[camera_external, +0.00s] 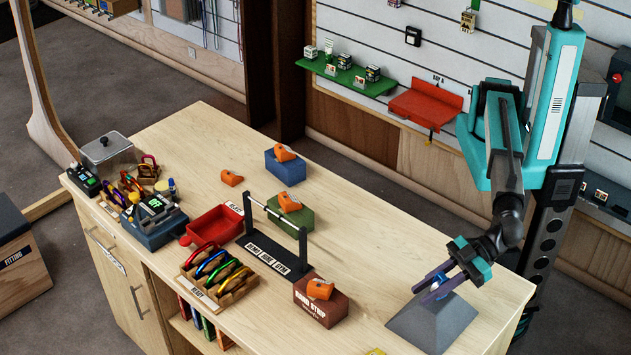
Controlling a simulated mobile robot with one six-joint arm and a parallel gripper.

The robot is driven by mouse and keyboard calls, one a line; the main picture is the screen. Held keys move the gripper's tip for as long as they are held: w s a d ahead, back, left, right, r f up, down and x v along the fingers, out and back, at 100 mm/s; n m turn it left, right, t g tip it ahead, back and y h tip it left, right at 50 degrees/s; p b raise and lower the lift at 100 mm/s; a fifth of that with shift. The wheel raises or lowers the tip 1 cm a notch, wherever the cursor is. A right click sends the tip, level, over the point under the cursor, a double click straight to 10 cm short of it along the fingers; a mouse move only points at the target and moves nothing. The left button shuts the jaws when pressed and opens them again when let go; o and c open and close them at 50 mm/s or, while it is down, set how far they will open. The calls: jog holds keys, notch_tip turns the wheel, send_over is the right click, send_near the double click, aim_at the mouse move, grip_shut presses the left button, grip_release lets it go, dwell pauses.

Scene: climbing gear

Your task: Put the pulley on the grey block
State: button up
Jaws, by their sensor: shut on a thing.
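The grey block (453,323) has sloping sides and stands near the table's right front edge. My gripper (432,290) reaches down over it from the upper right. It is shut on a small blue-purple thing, which appears to be the pulley (440,281). The fingers and the block's top overlap in this view, so most of the pulley is hidden. I cannot tell whether the pulley touches the block or is held just above it.
Orange devices sit on a blue block (285,172), a green block (297,219) and a brown block (322,308). Another orange device (232,178) lies on the table. A black rack with a bar (275,257), a red tray (216,226) and a carabiner rack (218,277) stand left. Table centre-right is clear.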

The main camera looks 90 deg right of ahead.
jog(key=shift+f, duration=0.5)
jog(key=shift+f, duration=0.15)
jog(key=o, duration=1.1)
jog(key=shift+r, duration=0.2)
jog(key=b+v, duration=0.3)
jog(key=v, duration=0.9)
jog(key=shift+d, duration=0.1)
